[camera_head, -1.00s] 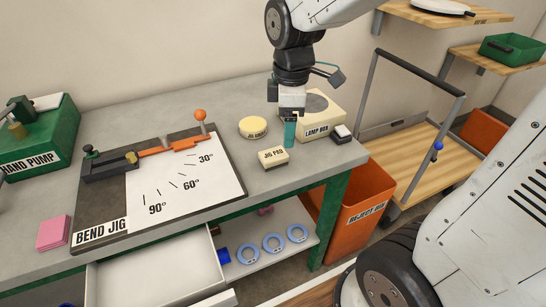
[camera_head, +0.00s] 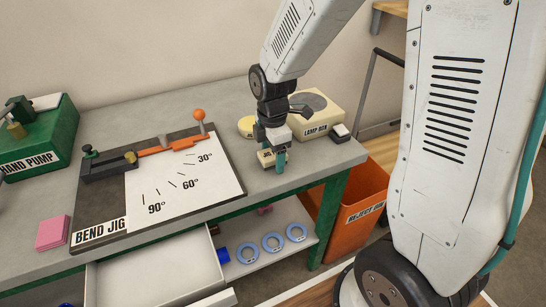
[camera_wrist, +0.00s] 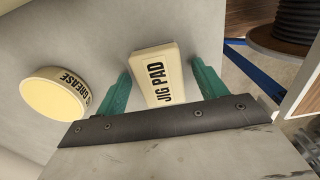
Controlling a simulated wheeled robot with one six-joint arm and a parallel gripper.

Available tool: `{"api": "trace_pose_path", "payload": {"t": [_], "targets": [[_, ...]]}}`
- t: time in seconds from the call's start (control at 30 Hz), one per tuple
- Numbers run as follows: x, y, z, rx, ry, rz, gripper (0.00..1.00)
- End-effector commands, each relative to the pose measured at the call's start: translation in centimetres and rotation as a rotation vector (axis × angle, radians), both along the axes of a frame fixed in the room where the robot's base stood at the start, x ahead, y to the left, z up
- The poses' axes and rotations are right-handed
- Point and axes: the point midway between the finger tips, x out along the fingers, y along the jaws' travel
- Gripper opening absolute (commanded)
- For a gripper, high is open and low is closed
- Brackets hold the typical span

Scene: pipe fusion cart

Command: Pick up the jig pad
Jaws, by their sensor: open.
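The jig pad (camera_wrist: 158,78) is a cream block with black lettering on the grey bench. In the wrist view it lies between the two teal fingers of my gripper (camera_wrist: 160,88), with a gap on each side. My gripper is open. In the head view my gripper (camera_head: 272,160) is over the jig pad (camera_head: 264,158), and the hand and fingers cover much of it.
A round cream grease tin (camera_wrist: 55,94) sits left of the fingers in the wrist view. The lamp box (camera_head: 318,125) stands behind my gripper. The bend jig (camera_head: 112,222) lies to the left. The bench's right end drops off beside an orange reject bin (camera_head: 355,212).

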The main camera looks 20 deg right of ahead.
Motion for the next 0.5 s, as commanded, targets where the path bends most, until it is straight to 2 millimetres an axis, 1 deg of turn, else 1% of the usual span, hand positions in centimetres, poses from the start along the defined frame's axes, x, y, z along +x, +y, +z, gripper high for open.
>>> {"api": "trace_pose_path", "payload": {"t": [0.2, 0.23, 0.27, 0.3, 0.4, 0.5], "targets": [[0.0, 0.03, -0.12, 0.0, 0.0, 0.0, 0.71], [0.0, 0.03, -0.12, 0.0, 0.0, 0.0, 0.68], [0.0, 0.03, -0.12, 0.0, 0.0, 0.0, 0.6], [0.0, 0.03, -0.11, 0.0, 0.0, 0.0, 0.49], [0.0, 0.03, -0.11, 0.0, 0.0, 0.0, 0.23], [0.0, 0.03, -0.1, 0.0, 0.0, 0.0, 0.23]]}}
